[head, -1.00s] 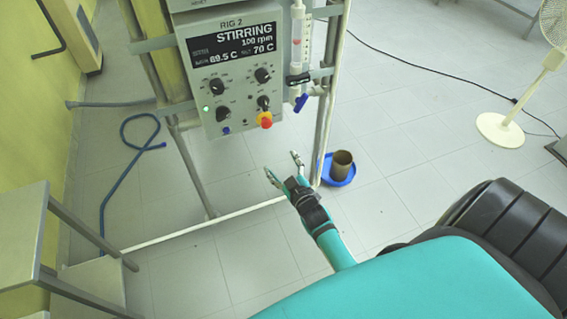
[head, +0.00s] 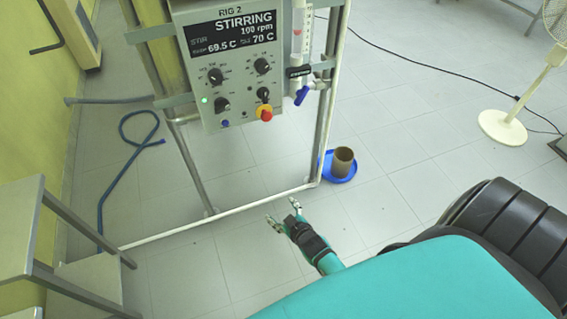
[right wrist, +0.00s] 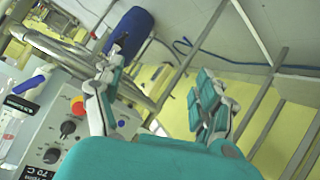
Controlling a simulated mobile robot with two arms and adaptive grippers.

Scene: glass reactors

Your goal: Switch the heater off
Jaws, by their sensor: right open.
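The RIG 2 control box (head: 240,90) hangs on a metal frame. Its display (head: 232,34) reads STIRRING, 100 rpm, 69.5 C and 70 C. Below are several black knobs, among them an upper left knob (head: 215,75) and a lower left knob (head: 222,104). A green light (head: 204,100) glows beside the latter. Knob labels are too small to read. My right gripper (head: 282,211) is open and empty, below and apart from the box, over the floor. In the right wrist view, its spread fingers (right wrist: 158,80) show with the tilted box (right wrist: 60,125) at left. My left gripper is not in view.
A red and yellow stop button (head: 265,114) sits at the box's lower right. A blue valve handle (head: 302,95) is beside the box. A brown pot in a blue dish (head: 330,176) stands by the frame's foot. A blue hose (head: 107,195) lies on the floor at left.

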